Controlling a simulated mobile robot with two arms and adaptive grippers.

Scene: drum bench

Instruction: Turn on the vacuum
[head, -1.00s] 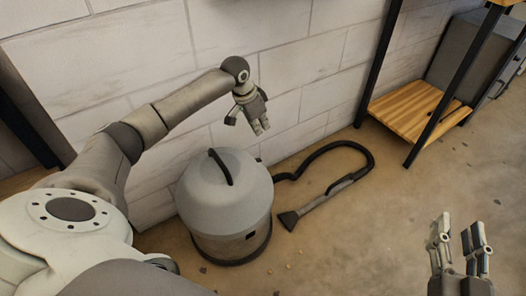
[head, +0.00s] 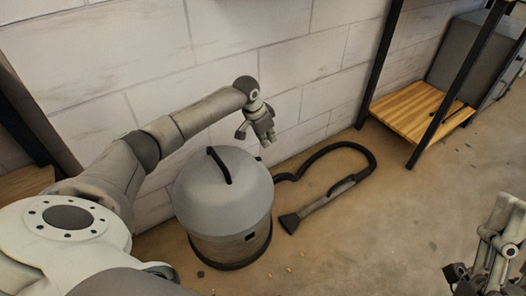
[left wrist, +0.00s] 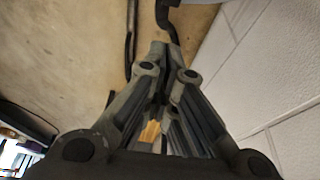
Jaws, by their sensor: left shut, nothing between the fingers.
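The vacuum (head: 222,200) is a grey drum with a domed lid and a black handle (head: 218,164), upright on the floor by the wall. A small dark patch (head: 251,237) shows low on its side; I cannot tell whether it is a switch. Its black hose (head: 345,146) curls to the right and ends in a wand and floor nozzle (head: 289,222). My left gripper (head: 266,143) is shut and empty, pointing down just beyond the vacuum's right rear, near the wall. In the left wrist view its closed fingers (left wrist: 160,50) point toward the hose (left wrist: 165,18). My right gripper (head: 480,245) is at the lower right, fingers apart, holding nothing visible.
A white block wall (head: 290,60) stands close behind the vacuum and my left arm. A black-framed shelf with a wooden board (head: 415,108) is at the upper right. The floor (head: 380,235) right of the vacuum is clear apart from the wand and small crumbs.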

